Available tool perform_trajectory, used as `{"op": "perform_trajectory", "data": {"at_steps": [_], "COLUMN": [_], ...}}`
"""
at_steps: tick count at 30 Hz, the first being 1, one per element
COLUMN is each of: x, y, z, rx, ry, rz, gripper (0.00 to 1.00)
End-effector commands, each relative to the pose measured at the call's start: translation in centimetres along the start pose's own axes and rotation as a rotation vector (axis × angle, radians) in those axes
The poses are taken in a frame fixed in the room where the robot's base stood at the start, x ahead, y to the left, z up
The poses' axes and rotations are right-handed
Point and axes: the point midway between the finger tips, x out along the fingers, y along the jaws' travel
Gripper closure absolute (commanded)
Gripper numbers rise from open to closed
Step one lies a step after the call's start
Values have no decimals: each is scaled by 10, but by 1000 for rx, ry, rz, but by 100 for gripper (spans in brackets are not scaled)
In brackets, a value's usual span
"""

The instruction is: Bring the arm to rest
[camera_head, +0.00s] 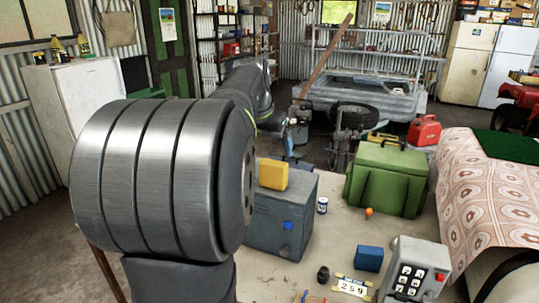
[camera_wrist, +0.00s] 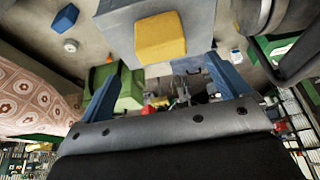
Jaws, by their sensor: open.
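My gripper (camera_wrist: 160,68) shows in the wrist view with its two blue fingers wide apart and nothing between them. In the head view my large grey arm link fills the left middle and mostly hides the gripper. The arm reaches over the far side of the table (camera_head: 335,235). A yellow block (camera_head: 273,175) rests on a grey metal box (camera_head: 267,230). In the wrist view the yellow block (camera_wrist: 160,42) lies beyond the fingers, apart from them.
A green chest (camera_head: 387,180) stands at the table's back right. A patterned cloth (camera_head: 485,190) drapes at right. A trailer (camera_head: 365,95) stands behind.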

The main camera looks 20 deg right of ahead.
Motion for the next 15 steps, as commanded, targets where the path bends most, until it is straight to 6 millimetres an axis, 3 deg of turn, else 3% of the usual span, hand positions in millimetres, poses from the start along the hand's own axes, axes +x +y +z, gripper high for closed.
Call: {"op": "perform_trajectory", "data": {"at_steps": [15], "x": [2], "y": [0], "z": [0], "rx": [0], "ry": [-1], "rz": [1], "gripper": [6]}}
